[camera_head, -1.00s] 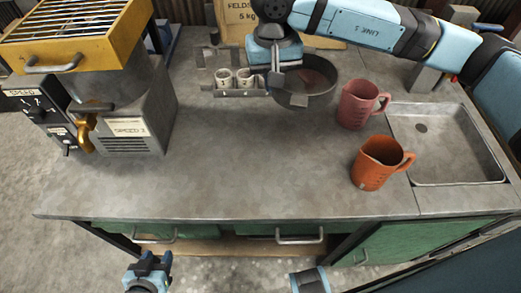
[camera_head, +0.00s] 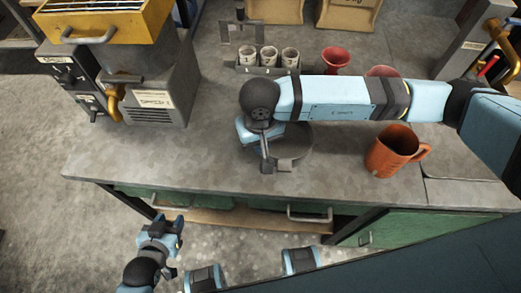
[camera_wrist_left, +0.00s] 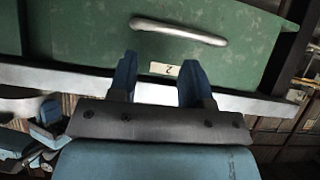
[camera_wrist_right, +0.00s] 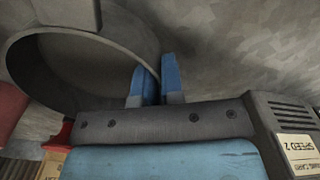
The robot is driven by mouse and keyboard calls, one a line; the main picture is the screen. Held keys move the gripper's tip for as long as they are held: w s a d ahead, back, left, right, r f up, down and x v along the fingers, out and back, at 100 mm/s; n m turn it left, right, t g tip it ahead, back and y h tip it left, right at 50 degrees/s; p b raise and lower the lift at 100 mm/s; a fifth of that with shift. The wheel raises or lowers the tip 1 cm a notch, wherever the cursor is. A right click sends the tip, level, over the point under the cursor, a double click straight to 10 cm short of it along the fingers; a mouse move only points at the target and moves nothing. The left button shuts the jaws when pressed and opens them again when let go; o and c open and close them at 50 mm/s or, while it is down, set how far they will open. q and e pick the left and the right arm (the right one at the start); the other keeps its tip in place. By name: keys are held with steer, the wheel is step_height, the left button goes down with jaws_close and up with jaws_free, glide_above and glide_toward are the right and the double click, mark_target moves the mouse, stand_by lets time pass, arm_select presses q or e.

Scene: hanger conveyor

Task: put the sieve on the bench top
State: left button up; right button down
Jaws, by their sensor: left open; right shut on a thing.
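The sieve (camera_head: 294,146) is a round dark grey pan over the front middle of the bench top (camera_head: 215,140), partly hidden under my right arm. My right gripper (camera_head: 267,160) is shut on its rim at the left side. In the right wrist view the blue fingertips (camera_wrist_right: 152,88) pinch the wall of the sieve (camera_wrist_right: 50,75), with grey bench surface close behind. I cannot tell whether the sieve touches the bench. My left gripper (camera_head: 170,230) is open and empty in front of the bench. The left wrist view shows its spread fingers (camera_wrist_left: 157,80) before a green drawer.
An orange jug (camera_head: 392,152) stands right of the sieve. A red jug (camera_head: 382,71) is mostly behind my arm, near a red funnel (camera_head: 335,60). Cups stand in a rack (camera_head: 268,70) behind. A yellow-topped machine (camera_head: 165,95) stands left. Bench between machine and sieve is clear.

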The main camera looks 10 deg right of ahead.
step_height(320, 180, down, 5)
steer(key=shift+f, duration=0.15)
stand_by(0.3)
steer(key=shift+f, duration=0.25)
steer(key=c, duration=1.2)
jaws_free()
steer(key=shift+r, duration=0.1)
steer(key=shift+c, duration=0.2)
